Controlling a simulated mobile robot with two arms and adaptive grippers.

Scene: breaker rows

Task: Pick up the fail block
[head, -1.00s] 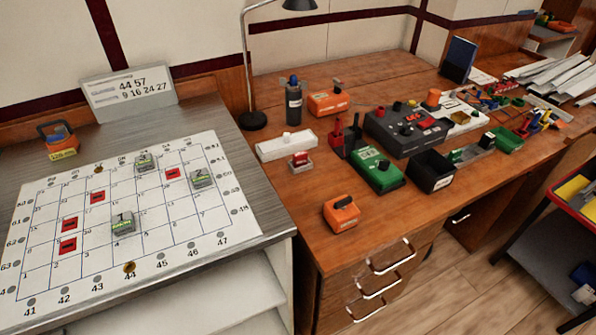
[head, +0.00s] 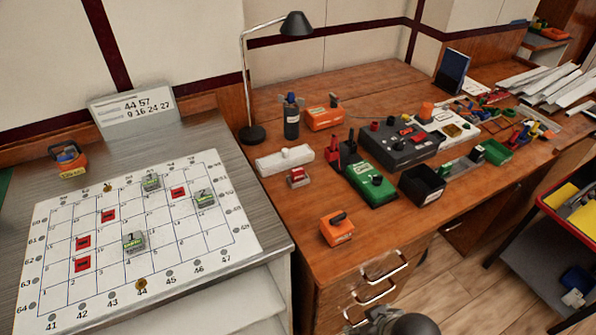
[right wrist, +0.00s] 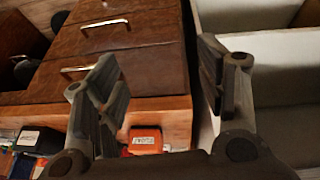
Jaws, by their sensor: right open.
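A small grey block with a red top (head: 298,177) stands on the wooden desk, in front of a long white box; it looks like the fail block, but its label is too small to read. Blocks with green labels stand on the grid board (head: 215,256), including one marked 1 (head: 134,242) and one marked 2 (head: 204,198). My right gripper (right wrist: 157,62) is open and empty in the right wrist view, with the desk's drawer front and edge beyond its fingers. Part of my right arm shows at the head view's bottom edge. My left gripper is not in view.
An orange block (head: 337,229) stands near the desk's front edge. A green device (head: 372,188), a black bin (head: 423,184) and a dark control box (head: 400,143) crowd the desk's middle. A lamp (head: 252,134) stands behind. Drawer handles stick out below the desk edge.

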